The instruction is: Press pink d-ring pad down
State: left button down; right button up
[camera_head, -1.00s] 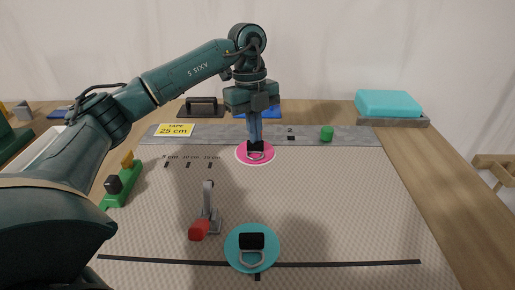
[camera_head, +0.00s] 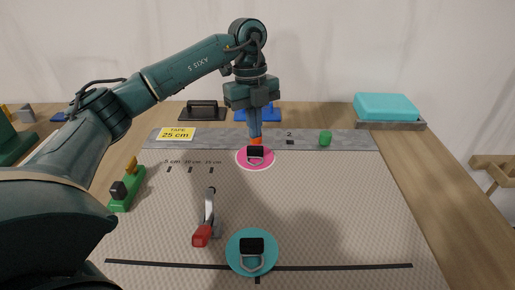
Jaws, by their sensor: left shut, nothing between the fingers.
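The pink D-ring pad (camera_head: 242,158) is a round pink disc with a pale rim, lying on the textured grey sheet. It bears a black strap (camera_head: 255,149) and a metal D-ring toward the near side. My left gripper (camera_head: 256,139) points straight down with its fingers shut and empty. Its orange-red tips are at the pad's far edge, just behind the strap. I cannot tell whether they touch the pad. My right gripper is not in view.
A teal D-ring pad (camera_head: 235,259) lies near the front black line. The sheet's right side is clear.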

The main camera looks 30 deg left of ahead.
aim_at(255, 146)
pick_arm(q)
jog(key=shift+r+p, duration=1.65)
jog(key=shift+r, duration=0.35)
